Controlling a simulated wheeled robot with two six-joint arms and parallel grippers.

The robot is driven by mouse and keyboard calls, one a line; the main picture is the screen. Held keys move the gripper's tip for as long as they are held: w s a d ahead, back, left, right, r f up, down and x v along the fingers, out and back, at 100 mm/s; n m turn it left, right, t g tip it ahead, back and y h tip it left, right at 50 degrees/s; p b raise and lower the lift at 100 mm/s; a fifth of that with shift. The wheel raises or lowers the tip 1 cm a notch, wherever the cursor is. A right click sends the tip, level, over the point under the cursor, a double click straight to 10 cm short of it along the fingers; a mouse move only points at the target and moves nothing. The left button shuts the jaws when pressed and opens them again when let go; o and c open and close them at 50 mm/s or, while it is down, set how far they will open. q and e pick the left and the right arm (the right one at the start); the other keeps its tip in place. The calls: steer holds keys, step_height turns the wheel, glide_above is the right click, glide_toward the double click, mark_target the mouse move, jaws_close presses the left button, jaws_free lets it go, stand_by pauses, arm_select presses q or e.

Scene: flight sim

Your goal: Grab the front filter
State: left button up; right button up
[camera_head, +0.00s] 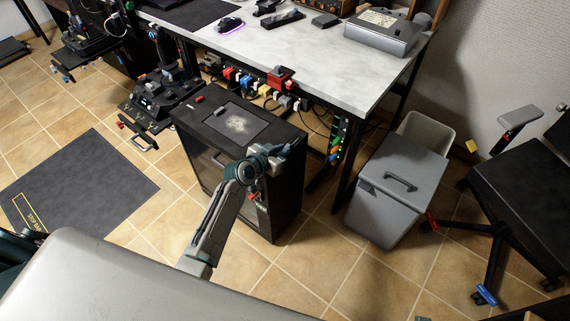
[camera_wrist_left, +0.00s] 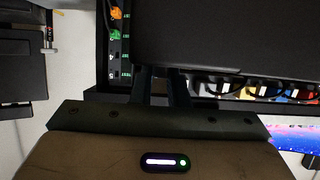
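The black computer case (camera_head: 240,190) stands on the tiled floor beside the desk, with a dusty grey mesh panel (camera_head: 238,123) on its top. I cannot make out a separate front filter on the case. My left gripper (camera_head: 287,160) is at the upper part of the case's right-hand face, and my wrist hides part of that face. In the left wrist view, two dark fingers (camera_wrist_left: 162,88) reach up to a large plain black panel (camera_wrist_left: 235,38). Their tips are lost against it, so I cannot tell whether they hold it. My right gripper is not in view.
The desk (camera_head: 300,52) and its leg stand close behind and right of the case. A grey bin (camera_head: 398,185) and black chair (camera_head: 525,170) are further right. A joystick unit (camera_head: 155,98) and dark mat (camera_head: 80,180) lie left. Cables hang under the desk.

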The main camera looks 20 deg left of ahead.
arm_select(q)
jaws_close()
